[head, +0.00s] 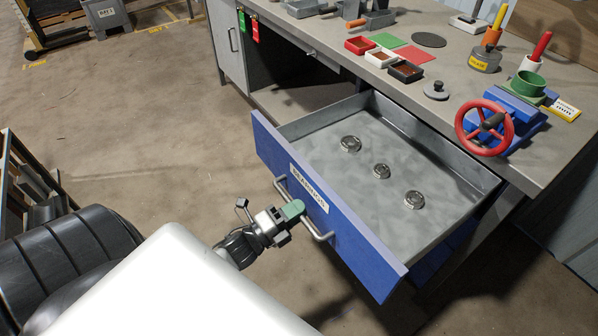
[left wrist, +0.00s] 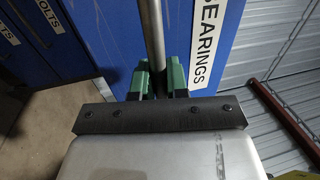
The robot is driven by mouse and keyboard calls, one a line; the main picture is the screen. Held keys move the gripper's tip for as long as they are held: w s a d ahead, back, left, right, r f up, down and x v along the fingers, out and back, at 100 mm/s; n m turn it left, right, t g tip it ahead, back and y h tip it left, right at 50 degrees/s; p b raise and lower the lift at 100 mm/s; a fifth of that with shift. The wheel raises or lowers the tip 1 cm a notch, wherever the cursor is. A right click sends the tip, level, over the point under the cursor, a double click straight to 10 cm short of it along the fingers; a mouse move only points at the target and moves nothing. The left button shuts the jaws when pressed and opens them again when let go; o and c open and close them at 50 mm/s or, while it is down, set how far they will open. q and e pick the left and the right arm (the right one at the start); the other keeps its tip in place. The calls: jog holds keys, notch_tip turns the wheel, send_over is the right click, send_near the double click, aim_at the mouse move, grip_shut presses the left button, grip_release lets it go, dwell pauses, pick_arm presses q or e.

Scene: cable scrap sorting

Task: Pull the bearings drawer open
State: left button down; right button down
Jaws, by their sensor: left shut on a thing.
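The bearings drawer (head: 355,245) has a blue front with a white label and stands well out from the workbench in the head view. The drawer's bar handle (head: 305,212) runs along the front. My left gripper (head: 291,211) is at this handle, its green fingers shut on the bar. In the left wrist view the green fingers (left wrist: 160,78) sit on either side of the metal bar (left wrist: 153,35), beside the BEARINGS label (left wrist: 212,38). My right gripper is not in view.
The workbench top (head: 455,65) holds small trays, tools and a blue vise with a red wheel (head: 484,127). In the left wrist view a BOLTS label (left wrist: 50,20) marks another blue front. Concrete floor (head: 150,120) lies open left of the drawer.

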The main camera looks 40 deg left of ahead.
pick_arm(q)
jog(key=c, duration=1.2)
grip_release()
jog(key=shift+o, duration=0.2)
jog(key=shift+s, duration=0.1)
